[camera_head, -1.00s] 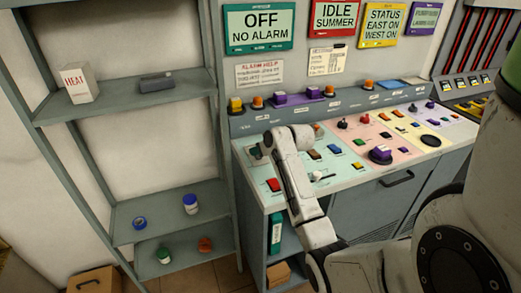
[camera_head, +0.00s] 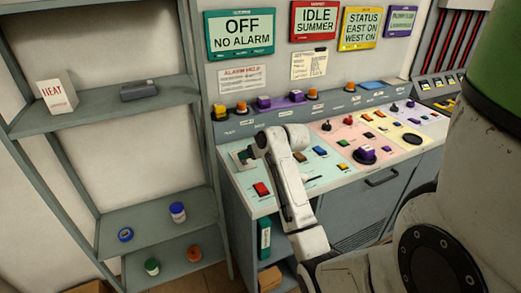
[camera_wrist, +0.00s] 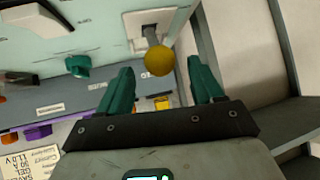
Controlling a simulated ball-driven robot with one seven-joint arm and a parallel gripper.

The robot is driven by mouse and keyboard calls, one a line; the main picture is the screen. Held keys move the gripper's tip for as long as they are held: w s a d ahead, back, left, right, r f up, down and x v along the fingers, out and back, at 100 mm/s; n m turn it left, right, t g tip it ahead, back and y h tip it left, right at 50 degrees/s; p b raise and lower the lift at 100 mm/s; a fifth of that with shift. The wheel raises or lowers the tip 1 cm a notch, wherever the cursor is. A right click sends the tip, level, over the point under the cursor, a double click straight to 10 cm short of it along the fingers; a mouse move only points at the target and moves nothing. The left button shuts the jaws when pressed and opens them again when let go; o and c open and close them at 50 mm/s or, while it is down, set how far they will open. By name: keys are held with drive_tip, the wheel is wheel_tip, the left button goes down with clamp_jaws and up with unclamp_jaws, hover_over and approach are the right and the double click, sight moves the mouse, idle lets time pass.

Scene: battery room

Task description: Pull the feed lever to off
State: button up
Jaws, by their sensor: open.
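In the wrist view a lever with a yellow ball knob (camera_wrist: 159,60) stands out of a slot in a pale plate (camera_wrist: 135,28) on the console. Its label does not show, so I cannot confirm it is the feed lever. My gripper (camera_wrist: 161,68) is open, with one teal finger on each side of the knob in the picture. I see no clear contact with the knob, and the depth between them is hard to judge. In the head view my gripper (camera_head: 244,155) is over the left end of the console (camera_head: 300,180), and the lever is hidden or too small to tell.
A teal knob (camera_wrist: 77,66) and a white switch (camera_wrist: 35,22) are near the lever. A red button (camera_head: 261,189) sits at the console's front left. A grey shelf (camera_head: 110,112) with a HEAT box (camera_head: 57,92) stands to the left. A wall screen (camera_head: 239,33) reads OFF, NO ALARM.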

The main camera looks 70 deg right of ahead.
drive_tip(key=v, duration=0.6)
drive_tip(key=shift+s+a+r, duration=0.2)
